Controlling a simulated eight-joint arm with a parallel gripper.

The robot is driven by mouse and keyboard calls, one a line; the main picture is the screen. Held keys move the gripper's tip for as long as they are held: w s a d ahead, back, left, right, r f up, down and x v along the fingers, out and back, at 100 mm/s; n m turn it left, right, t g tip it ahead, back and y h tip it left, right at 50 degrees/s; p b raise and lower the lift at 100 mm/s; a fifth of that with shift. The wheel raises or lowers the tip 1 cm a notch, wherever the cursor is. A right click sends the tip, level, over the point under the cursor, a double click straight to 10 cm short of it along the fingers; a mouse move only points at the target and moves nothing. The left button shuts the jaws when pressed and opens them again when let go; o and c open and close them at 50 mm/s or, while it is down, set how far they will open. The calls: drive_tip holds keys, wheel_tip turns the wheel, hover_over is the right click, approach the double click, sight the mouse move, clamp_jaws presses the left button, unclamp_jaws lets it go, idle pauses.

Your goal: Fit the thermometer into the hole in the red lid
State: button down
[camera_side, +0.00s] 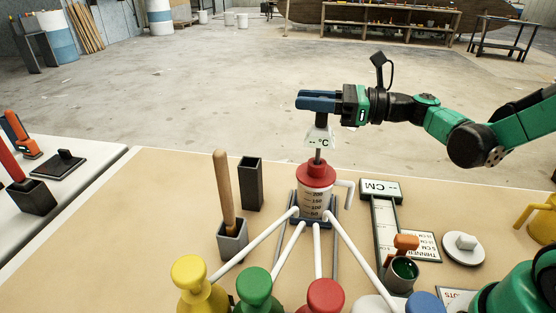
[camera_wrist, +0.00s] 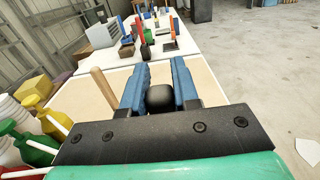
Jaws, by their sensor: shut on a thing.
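In the wrist view my gripper (camera_wrist: 159,88) has blue fingers on either side of a dark rounded knob (camera_wrist: 160,98), the thermometer's top. The red lid (camera_side: 316,174) caps a clear graduated beaker (camera_side: 315,204) directly below. The stem's lower end meets the top of the lid; whether it is inside the hole cannot be told.
White spouts from several coloured bottles (camera_side: 257,287) reach toward the beaker's base. A wooden stick (camera_side: 223,190) stands in a grey holder left, beside a tall black box (camera_side: 250,184). A scale board (camera_side: 384,225) lies right.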

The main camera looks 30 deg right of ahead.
sight(329, 127)
drive_tip(key=shift+f, duration=2.2)
drive_tip(key=c, duration=0.6)
unclamp_jaws()
drive_tip(key=shift+d, duration=0.1)
drive_tip(key=shift+v, duration=2.75)
